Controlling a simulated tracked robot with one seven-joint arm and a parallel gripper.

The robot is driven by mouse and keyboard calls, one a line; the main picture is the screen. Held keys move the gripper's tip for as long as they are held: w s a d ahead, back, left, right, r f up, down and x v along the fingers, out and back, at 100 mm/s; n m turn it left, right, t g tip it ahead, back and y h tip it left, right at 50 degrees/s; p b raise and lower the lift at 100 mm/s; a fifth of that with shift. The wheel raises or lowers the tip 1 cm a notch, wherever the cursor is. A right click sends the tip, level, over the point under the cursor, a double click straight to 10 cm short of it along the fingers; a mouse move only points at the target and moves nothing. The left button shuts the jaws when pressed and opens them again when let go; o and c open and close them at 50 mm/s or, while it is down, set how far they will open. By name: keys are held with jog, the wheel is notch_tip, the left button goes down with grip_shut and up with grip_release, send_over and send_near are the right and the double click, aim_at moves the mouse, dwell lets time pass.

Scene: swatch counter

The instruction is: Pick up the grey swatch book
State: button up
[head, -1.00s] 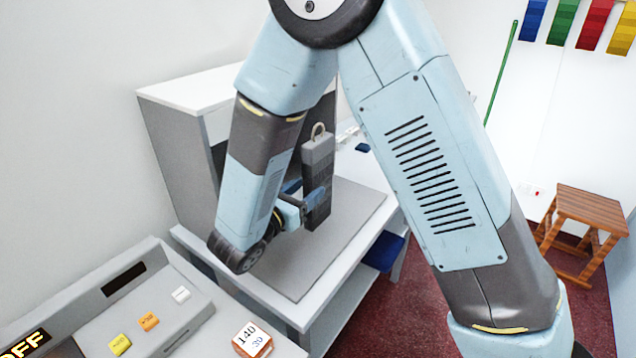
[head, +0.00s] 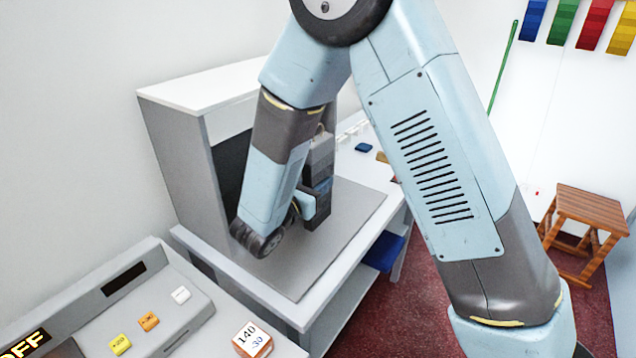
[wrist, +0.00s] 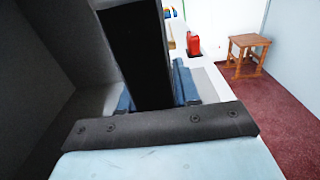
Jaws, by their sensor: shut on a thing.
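The grey swatch book (head: 321,161) stands upright as a tall narrow block above the grey mat (head: 345,205), partly hidden behind my arm in the head view. In the wrist view the book (wrist: 135,55) shows as a dark upright block between my blue fingers. My gripper (wrist: 155,95) is shut on the book; in the head view the gripper (head: 308,200) is mostly covered by my wrist. I cannot tell whether the book's lower end touches the mat.
A grey booth (head: 185,150) with a white top stands close to the left of my arm. A console (head: 150,310) with coloured buttons is at the front left. Small swatches (head: 363,147) lie at the back of the counter. A wooden stool (head: 580,220) stands at the right.

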grip_shut()
